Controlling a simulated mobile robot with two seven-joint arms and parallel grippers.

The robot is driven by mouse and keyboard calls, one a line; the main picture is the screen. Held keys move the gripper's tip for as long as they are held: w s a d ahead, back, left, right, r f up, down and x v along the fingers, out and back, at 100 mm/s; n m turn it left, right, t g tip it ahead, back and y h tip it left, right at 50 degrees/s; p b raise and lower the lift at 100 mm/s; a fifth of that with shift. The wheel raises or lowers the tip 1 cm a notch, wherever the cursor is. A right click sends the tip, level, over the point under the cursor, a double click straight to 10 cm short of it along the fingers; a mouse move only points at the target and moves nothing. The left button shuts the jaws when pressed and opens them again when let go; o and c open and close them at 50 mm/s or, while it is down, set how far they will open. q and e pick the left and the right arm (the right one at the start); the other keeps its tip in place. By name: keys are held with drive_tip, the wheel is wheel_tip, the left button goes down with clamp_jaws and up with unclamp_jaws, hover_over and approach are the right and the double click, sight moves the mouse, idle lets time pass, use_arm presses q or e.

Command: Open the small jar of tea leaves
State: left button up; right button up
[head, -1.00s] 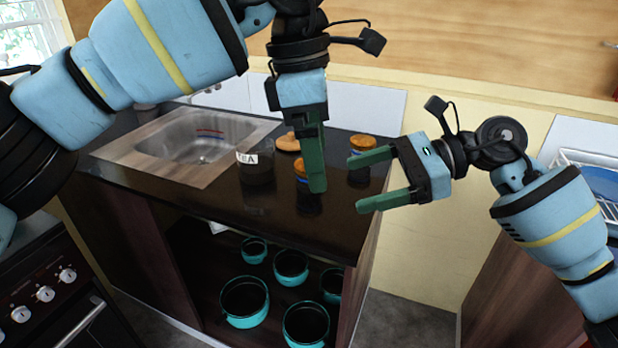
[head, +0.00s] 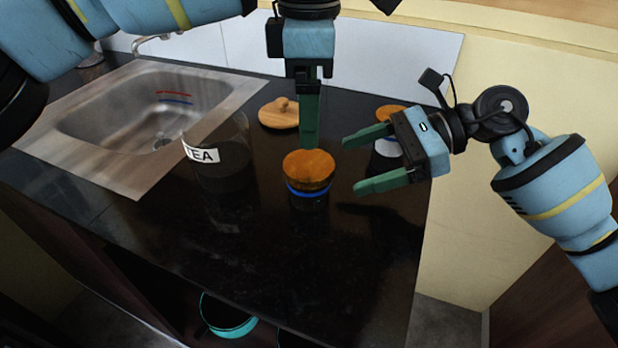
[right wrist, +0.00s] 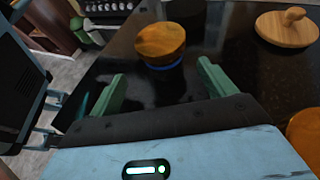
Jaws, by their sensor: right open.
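A small jar (head: 308,192) with a wooden lid (head: 308,166) and a blue band stands upright on the dark counter. The lid looks closed on it. In the right wrist view this lid (right wrist: 160,40) is ahead of my right fingers. My right gripper (head: 352,164) is open and empty to the right of the jar, pointing at it. My left gripper (head: 309,143) points down at the lid's far edge; its fingers show edge-on, so its opening and any contact are unclear. A second lidded jar (head: 388,146) is partly hidden behind my right gripper.
A larger glass jar labelled TEA (head: 222,165) stands open to the left. A loose wooden lid with a knob (head: 279,114) lies behind it. A metal sink (head: 150,125) is at the left. The counter front is clear; a teal pot (head: 228,318) is below.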

sight(318, 181)
use_arm(q)
drive_tip(key=shift+f, duration=0.55)
use_arm(e)
drive_tip(key=shift+s+f, duration=0.1)
drive_tip(key=shift+f, duration=0.45)
use_arm(q)
drive_tip(key=shift+w+f, duration=0.25)
drive_tip(key=shift+w, duration=0.2)
use_arm(e)
drive_tip(key=shift+w+f, duration=0.25)
drive_tip(key=shift+w, duration=0.25)
use_arm(q)
drive_tip(key=shift+s+r, duration=0.1)
drive_tip(key=shift+s, duration=0.05)
use_arm(e)
drive_tip(key=shift+s+a, duration=0.2)
drive_tip(key=shift+x, duration=3.75)
drive_tip(key=shift+c, duration=0.3)
